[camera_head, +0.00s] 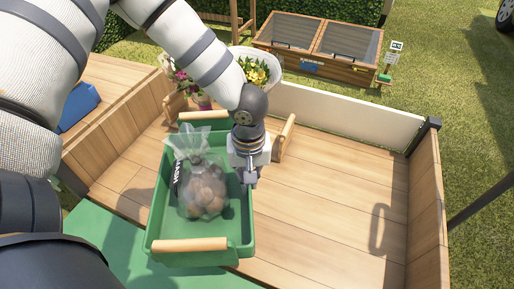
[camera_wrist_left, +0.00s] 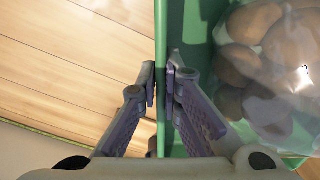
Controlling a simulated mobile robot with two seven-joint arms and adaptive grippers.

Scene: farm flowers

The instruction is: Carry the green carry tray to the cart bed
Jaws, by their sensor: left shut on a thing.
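The green carry tray (camera_head: 237,225) has a wooden handle at each end. It holds a clear bag of brown, round items (camera_head: 205,190). My left gripper (camera_head: 248,178) is shut on the tray's right long wall, which also shows between the fingers in the left wrist view (camera_wrist_left: 178,25). The tray is over the left part of the wooden cart bed (camera_head: 325,205), its near end overlapping the bed's front edge. I cannot tell whether it touches the boards. My left arm hides part of the bed's far left. My right gripper is not in view.
Pink flowers (camera_head: 181,78) and yellow flowers (camera_head: 256,72) stand at the bed's far left. A wooden piece (camera_head: 285,138) stands up beyond the gripper. A white board (camera_head: 350,117) and a wooden side (camera_head: 427,205) border the bed. Its middle and right are clear.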

